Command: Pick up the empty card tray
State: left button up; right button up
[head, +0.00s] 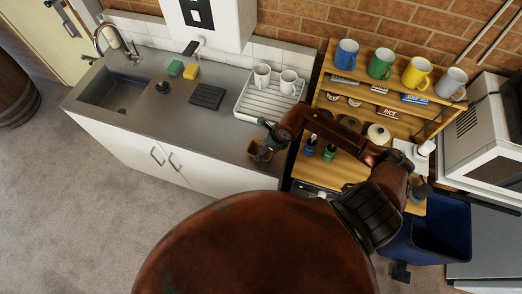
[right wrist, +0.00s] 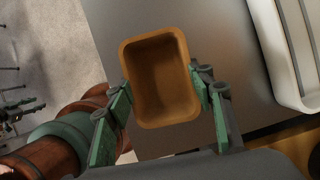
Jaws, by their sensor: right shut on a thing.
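The card tray (right wrist: 160,85) is a small brown rectangular box with rounded corners and an open top. In the right wrist view it is empty and sits between the green and dark fingers of my right gripper (right wrist: 163,98). The fingers are shut on its two sides. In the head view the tray (head: 257,151) shows at the right front end of the grey counter, partly hidden by my right gripper (head: 264,143). I cannot tell whether its bottom touches the counter. My left gripper is not in the head view.
The grey counter (head: 225,120) holds a sink (head: 115,92), sponges and a black mat (head: 207,96). A white drying rack (head: 267,103) with two mugs stands just behind the tray.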

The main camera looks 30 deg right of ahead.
jog(key=shift+r+p, duration=0.35)
jog(key=shift+p, duration=0.05)
notch_tip(320, 180, up, 3)
jog(key=shift+w+d+f+b, duration=0.1)
jog(key=shift+b, duration=0.75)
jog(key=s+a+r+p, duration=0.1)
jog(key=s+a+r, duration=0.1)
jog(key=s+r, duration=0.3)
jog(key=s+a+r, duration=0.3)
jog(key=s+r, duration=0.2)
jog(key=s, duration=0.3)
jog(key=shift+s+p, duration=0.25)
jog(key=shift+p, duration=0.1)
